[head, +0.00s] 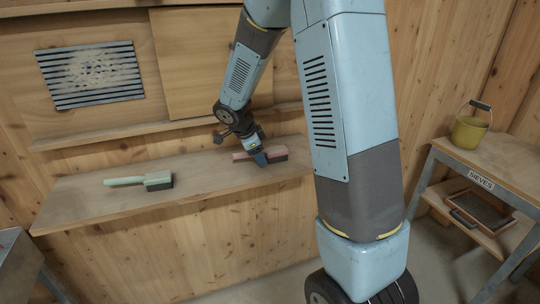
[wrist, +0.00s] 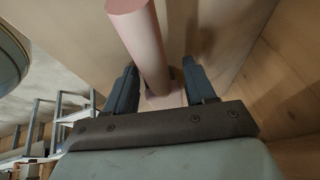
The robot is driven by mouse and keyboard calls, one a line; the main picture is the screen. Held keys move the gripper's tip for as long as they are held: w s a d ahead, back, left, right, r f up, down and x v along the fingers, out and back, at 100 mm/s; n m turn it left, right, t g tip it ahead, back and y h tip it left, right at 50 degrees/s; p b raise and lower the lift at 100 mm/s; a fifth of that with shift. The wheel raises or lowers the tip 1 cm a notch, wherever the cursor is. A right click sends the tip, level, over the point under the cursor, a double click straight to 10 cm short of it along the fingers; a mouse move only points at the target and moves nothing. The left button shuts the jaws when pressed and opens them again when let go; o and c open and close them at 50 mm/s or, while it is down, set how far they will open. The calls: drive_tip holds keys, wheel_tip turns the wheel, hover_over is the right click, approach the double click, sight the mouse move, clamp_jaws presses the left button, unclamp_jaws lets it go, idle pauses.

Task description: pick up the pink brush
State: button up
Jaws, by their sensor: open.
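The pink brush (head: 240,155) lies on the wooden shelf (head: 90,205) below the wall panel. Its dark bristle block (head: 278,153) is at the right end. My gripper (head: 260,159) is down at the brush and hides part of its middle. In the wrist view my gripper (wrist: 161,84) is open, with one dark finger on each side of the pink handle (wrist: 143,42). The handle runs between the fingers. I cannot tell whether either finger touches it.
A green brush (head: 125,181) lies on the same shelf to the left. A slatted vent (head: 90,75) is above the shelf. At the right stands a table marked SIEVES (head: 481,180) with a yellow bucket (head: 469,133) and a framed sieve (head: 478,211).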

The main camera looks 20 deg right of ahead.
clamp_jaws()
idle(0.3)
drive_tip(key=shift+r, duration=0.1)
drive_tip(key=shift+r, duration=0.2)
wheel_tip(320, 180, up, 2)
drive_tip(key=shift+w+r, duration=0.1)
drive_tip(key=s+d+r, duration=0.1)
drive_tip(key=s+r, duration=0.9)
drive_tip(key=s, duration=0.4)
drive_tip(key=shift+d+r, duration=0.15)
drive_tip(key=shift+d, duration=0.15)
